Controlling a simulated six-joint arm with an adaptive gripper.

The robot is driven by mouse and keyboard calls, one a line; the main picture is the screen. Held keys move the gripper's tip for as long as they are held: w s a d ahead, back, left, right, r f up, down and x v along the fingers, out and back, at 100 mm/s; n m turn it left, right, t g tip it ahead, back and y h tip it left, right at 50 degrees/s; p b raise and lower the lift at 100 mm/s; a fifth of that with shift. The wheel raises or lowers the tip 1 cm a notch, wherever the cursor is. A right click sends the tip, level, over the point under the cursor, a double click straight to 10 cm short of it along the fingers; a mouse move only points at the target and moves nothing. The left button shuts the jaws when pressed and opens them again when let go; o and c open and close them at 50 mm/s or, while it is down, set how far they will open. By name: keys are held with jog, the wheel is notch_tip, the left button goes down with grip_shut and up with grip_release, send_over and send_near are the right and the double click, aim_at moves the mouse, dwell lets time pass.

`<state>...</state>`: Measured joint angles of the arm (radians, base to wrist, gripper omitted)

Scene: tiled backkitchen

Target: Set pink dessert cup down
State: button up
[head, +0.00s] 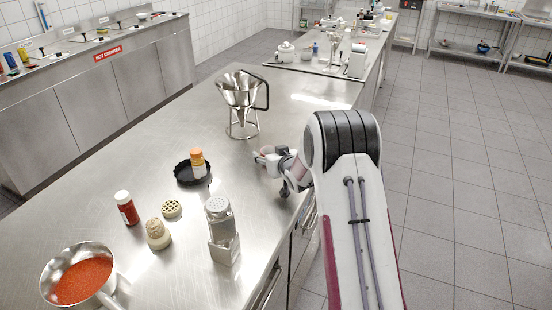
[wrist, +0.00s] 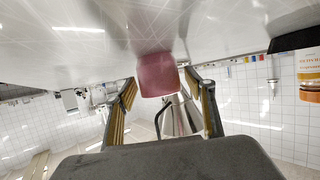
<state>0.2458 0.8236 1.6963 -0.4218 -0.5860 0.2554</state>
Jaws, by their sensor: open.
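The pink dessert cup (wrist: 157,75) shows in the wrist view, which is upside down. Its base appears to rest on the steel counter (wrist: 110,45). My gripper (wrist: 165,97) is open, with one finger on each side of the cup and a visible gap, at least on the left. In the head view my gripper (head: 270,160) is low at the right edge of the counter, and the cup is mostly hidden there by the fingers.
A metal funnel in a stand (head: 240,95) is beyond my gripper. A black dish (head: 183,175) with an orange-capped bottle (head: 197,160) stands to the left. A shaker (head: 218,215), a red bottle (head: 126,207) and a pan of red sauce (head: 80,280) are nearer.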

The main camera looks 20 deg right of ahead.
jog(key=shift+v, duration=6)
jog(key=shift+r, duration=0.1)
jog(key=shift+s+r, duration=0.15)
jog(key=shift+r, duration=0.25)
jog(key=s+a+r+g+h, duration=0.1)
jog(key=s+a+r+g, duration=0.15)
jog(key=s+r, duration=0.45)
jog(key=s+a+r+g+h, duration=0.1)
jog(key=s+a+r+g, duration=0.3)
jog(key=s, duration=0.6)
jog(key=s+a+y, duration=0.1)
jog(key=s+a, duration=0.2)
jog(key=s, duration=1)
jog(key=s+a+g+y, duration=0.1)
jog(key=s+a, duration=0.2)
jog(key=s, duration=1)
jog(key=shift+s+a+r, duration=0.2)
jog(key=shift+a+r, duration=0.1)
jog(key=shift+g, duration=0.25)
